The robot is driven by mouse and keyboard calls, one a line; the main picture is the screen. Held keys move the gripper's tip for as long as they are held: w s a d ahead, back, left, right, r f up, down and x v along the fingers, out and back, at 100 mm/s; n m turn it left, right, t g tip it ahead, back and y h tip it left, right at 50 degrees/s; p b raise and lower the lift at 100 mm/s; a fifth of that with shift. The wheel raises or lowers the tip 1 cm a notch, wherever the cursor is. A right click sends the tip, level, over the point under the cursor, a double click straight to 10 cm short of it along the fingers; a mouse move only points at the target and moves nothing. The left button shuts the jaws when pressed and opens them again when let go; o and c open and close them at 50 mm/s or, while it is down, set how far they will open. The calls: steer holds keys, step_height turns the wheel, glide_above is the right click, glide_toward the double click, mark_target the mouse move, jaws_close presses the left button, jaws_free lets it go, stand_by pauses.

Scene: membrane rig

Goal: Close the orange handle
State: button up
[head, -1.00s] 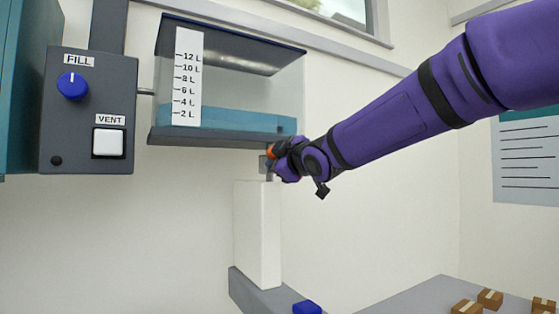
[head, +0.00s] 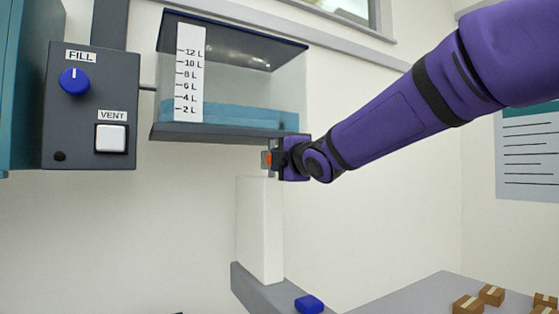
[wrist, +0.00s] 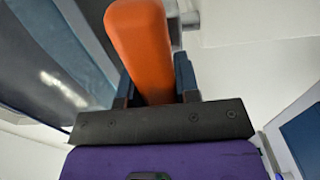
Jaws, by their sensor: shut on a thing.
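The orange handle (wrist: 142,45) fills the upper middle of the wrist view, between the two fingers of my gripper (wrist: 155,90). My gripper is shut on it. In the head view only a small patch of the orange handle (head: 267,159) shows just below the tank; the rest is hidden by my gripper (head: 277,158). The clear tank (head: 250,85) holds blue water, its surface near the 2 to 4 L marks of the white scale (head: 188,80).
A grey panel with a blue FILL knob (head: 74,82) and a white VENT button (head: 111,138) is at the left. A white column (head: 259,230) stands under the handle on a grey ledge with a blue block (head: 309,304). Small boxes (head: 467,304) lie on a table at lower right.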

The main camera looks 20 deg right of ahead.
steer(key=shift+f, duration=0.1)
stand_by(0.3)
steer(key=o, duration=0.9)
steer(key=shift+s, duration=0.1)
steer(key=s, duration=0.3)
steer(key=s+d, duration=0.1)
steer(key=s, duration=0.3)
steer(key=s+d, duration=0.1)
steer(key=s, duration=0.2)
steer(key=shift+s, duration=0.2)
